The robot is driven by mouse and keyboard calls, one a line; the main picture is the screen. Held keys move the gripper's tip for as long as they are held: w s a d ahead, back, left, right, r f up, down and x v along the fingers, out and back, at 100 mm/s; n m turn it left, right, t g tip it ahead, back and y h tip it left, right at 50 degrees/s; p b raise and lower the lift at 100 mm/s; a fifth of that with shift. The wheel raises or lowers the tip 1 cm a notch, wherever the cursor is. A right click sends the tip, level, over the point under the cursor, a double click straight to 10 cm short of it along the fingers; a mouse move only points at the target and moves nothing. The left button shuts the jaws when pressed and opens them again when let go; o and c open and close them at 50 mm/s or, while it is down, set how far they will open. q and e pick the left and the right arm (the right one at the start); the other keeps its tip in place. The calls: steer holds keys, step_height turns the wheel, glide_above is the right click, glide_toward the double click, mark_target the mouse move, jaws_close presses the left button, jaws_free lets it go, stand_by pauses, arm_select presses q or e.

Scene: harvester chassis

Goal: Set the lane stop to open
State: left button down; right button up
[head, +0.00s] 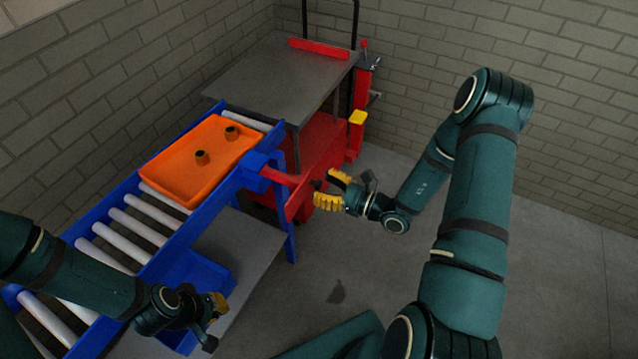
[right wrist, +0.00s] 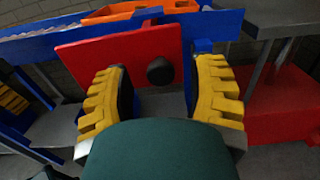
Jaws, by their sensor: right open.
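The lane stop appears as a red plate (head: 297,202) with a red bar at the side of the blue roller conveyor (head: 128,186), by its far end. In the right wrist view the red plate (right wrist: 105,55) faces me, with a round black knob (right wrist: 160,71) on it. My right gripper (head: 328,189) is open just in front of the plate. In the right wrist view its yellow fingers (right wrist: 160,95) stand either side of the knob, apart from it. My left gripper (head: 215,315) hangs low beside the conveyor, its jaw opening unclear.
An orange tray (head: 178,185) with two small dark pieces sits on the far rollers. A blue bin (head: 205,272) stands on a grey shelf below the conveyor. A red cart with a grey top (head: 280,75) stands beyond. Floor to the right is clear.

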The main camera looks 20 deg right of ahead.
steer(key=v, duration=1)
steer(key=shift+s+d, duration=0.1)
steer(key=shift+d, duration=0.05)
steer(key=s+a+f+n+g+h, duration=0.1)
steer(key=s+a+f+n+g, duration=0.3)
steer(key=s+a+n+g, duration=0.35)
steer(key=s+a+f+n+g+h, duration=0.1)
steer(key=s+a+f+n+g, duration=0.4)
steer(key=a+n+g, duration=0.45)
steer(key=w+a+n+t+h, duration=0.4)
steer(key=w+n+h, duration=0.1)
steer(key=n, duration=0.4)
steer(key=shift+w+f+n, duration=0.25)
steer(key=shift+w+n, duration=0.15)
steer(key=shift+w, duration=0.1)
